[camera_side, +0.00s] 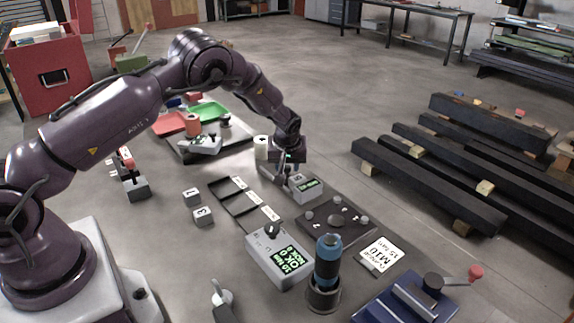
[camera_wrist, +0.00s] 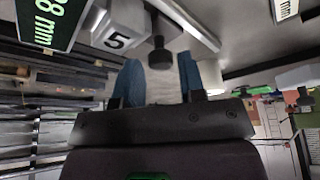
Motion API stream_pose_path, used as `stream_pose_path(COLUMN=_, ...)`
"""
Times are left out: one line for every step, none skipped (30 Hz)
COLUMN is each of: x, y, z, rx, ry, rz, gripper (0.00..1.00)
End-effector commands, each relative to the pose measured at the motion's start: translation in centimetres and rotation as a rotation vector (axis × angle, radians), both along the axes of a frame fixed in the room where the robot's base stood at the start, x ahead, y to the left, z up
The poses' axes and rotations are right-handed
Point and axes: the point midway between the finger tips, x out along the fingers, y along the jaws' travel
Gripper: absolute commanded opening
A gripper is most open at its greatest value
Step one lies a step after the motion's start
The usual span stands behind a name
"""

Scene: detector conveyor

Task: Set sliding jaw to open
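The measuring gauge (camera_side: 306,188) is a grey unit with a lit green display, on the floor near the centre of the side view. In the wrist view its display (camera_wrist: 52,18) reads a number ending in "8 mm". A white block marked 5 (camera_wrist: 116,30) sits beside the display. A black knob (camera_wrist: 160,54), seemingly on the sliding jaw, stands next to the block. My gripper (camera_wrist: 160,66) is open, its blue-tipped fingers on either side of the knob with small gaps visible. In the side view my gripper (camera_side: 283,176) is low at the gauge's left end, partly hiding the jaw.
A partitioned dark tray (camera_side: 238,205) and a dark plate with knobs (camera_side: 335,220) lie close by. A grey display box (camera_side: 277,256), blue cylinder (camera_side: 328,262) and blue vise (camera_side: 405,303) stand in front. Numbered cubes (camera_side: 203,216) are left. Dark beams (camera_side: 430,186) lie right.

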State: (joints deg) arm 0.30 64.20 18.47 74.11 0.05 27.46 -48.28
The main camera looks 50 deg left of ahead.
Motion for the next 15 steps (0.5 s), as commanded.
stream_pose_path(x=0.07, y=0.13, z=-0.38, rx=0.000, ry=0.000, rz=0.000, gripper=0.37)
stream_pose_path(x=0.09, y=0.18, z=-0.51, rx=0.000, ry=0.000, rz=0.000, gripper=0.37)
stream_pose_path(x=0.13, y=0.23, z=-0.62, rx=0.000, ry=0.000, rz=0.000, gripper=0.37)
stream_pose_path(x=0.14, y=0.25, z=-0.66, rx=0.000, ry=0.000, rz=0.000, gripper=0.37)
stream_pose_path(x=0.16, y=0.27, z=-0.69, rx=0.001, ry=-0.001, rz=0.000, gripper=0.37)
stream_pose_path(x=0.17, y=0.27, z=-0.70, rx=0.000, ry=-0.001, rz=0.000, gripper=0.37)
stream_pose_path(x=0.17, y=0.27, z=-0.70, rx=0.000, ry=-0.001, rz=0.000, gripper=0.37)
stream_pose_path(x=0.17, y=0.27, z=-0.70, rx=0.000, ry=-0.001, rz=0.000, gripper=0.37)
stream_pose_path(x=0.17, y=0.27, z=-0.69, rx=0.000, ry=-0.001, rz=0.000, gripper=0.37)
stream_pose_path(x=0.17, y=0.27, z=-0.69, rx=0.000, ry=-0.001, rz=0.000, gripper=0.37)
stream_pose_path(x=0.17, y=0.27, z=-0.68, rx=0.001, ry=-0.001, rz=0.000, gripper=0.37)
stream_pose_path(x=0.16, y=0.26, z=-0.69, rx=0.001, ry=-0.001, rz=0.000, gripper=0.32)
stream_pose_path(x=0.16, y=0.26, z=-0.69, rx=0.001, ry=-0.001, rz=0.000, gripper=0.25)
stream_pose_path(x=0.16, y=0.26, z=-0.68, rx=0.001, ry=-0.001, rz=0.000, gripper=0.19)
stream_pose_path(x=0.16, y=0.26, z=-0.68, rx=0.001, ry=-0.001, rz=0.000, gripper=0.09)
